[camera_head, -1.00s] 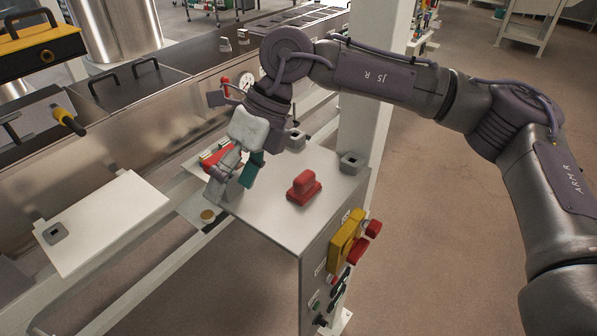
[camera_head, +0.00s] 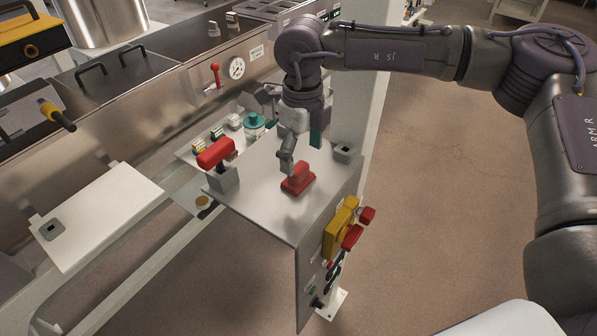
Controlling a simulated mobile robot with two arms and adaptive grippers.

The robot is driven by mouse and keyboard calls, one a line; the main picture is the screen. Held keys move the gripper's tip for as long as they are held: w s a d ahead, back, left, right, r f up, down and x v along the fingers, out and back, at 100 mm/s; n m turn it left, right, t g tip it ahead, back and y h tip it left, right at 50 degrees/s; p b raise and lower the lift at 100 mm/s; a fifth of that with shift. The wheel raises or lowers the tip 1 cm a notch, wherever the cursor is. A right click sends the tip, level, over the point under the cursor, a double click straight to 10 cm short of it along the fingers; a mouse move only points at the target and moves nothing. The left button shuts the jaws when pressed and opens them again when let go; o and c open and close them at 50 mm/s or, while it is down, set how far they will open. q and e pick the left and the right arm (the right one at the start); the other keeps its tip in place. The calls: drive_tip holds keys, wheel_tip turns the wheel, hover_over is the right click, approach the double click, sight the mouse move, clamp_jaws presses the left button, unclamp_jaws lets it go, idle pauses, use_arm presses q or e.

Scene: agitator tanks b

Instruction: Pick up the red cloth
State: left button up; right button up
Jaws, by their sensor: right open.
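The red cloth (camera_head: 298,180) is a small red shape with a flat base and a raised middle. It lies on the pale metal top of the control cabinet (camera_head: 252,192). My right gripper (camera_head: 302,158) is open just above and behind the cloth. One grey finger hangs close to the cloth's upper left, partly over it in the picture. The teal-padded finger is to the right. I cannot tell whether the grey finger touches the cloth. My left gripper is not in view.
A red handle (camera_head: 216,152) stands in a grey socket at the cabinet top's left corner. Another grey socket (camera_head: 345,152) is at the right. A yellow box with red knobs (camera_head: 341,228) is on the front. A teal-lidded jar (camera_head: 253,126) stands behind.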

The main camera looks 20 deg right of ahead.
sight(298, 166)
drive_tip(key=f, duration=0.1)
drive_tip(key=f+p, duration=0.2)
drive_tip(key=shift+w+a+f, duration=0.15)
drive_tip(key=shift+a+f, duration=0.1)
drive_tip(key=shift+a, duration=0.05)
drive_tip(key=shift+f, duration=0.5)
drive_tip(key=c, duration=1.2)
drive_tip(key=shift+c, duration=0.2)
drive_tip(key=shift+r, duration=0.1)
drive_tip(key=shift+r+b, duration=0.5)
wheel_tip(298, 166, up, 3)
drive_tip(key=shift+f+b, duration=0.1)
drive_tip(key=shift+b, duration=0.75)
drive_tip(key=s+d+r+b, duration=0.4)
drive_tip(key=s+r, duration=0.3)
drive_tip(key=s, duration=0.3)
drive_tip(key=shift+d, duration=0.9)
